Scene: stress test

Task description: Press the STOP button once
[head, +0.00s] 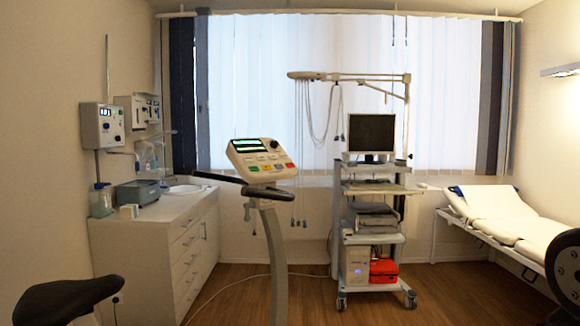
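A light grey control console (262,158) stands on a tilted post near the middle of the head view, with black handlebars around it. It has a lit green display (260,145) at the top and several coloured buttons below. The button labels are too small to read, so I cannot tell which one is STOP.
A black saddle (66,300) is at the lower left. A white drawer cabinet (155,250) stands along the left wall. A monitor cart (372,240) is behind the console to the right, and a bed (510,225) at the right. A black round object (566,268) cuts the right edge. Wooden floor is open between.

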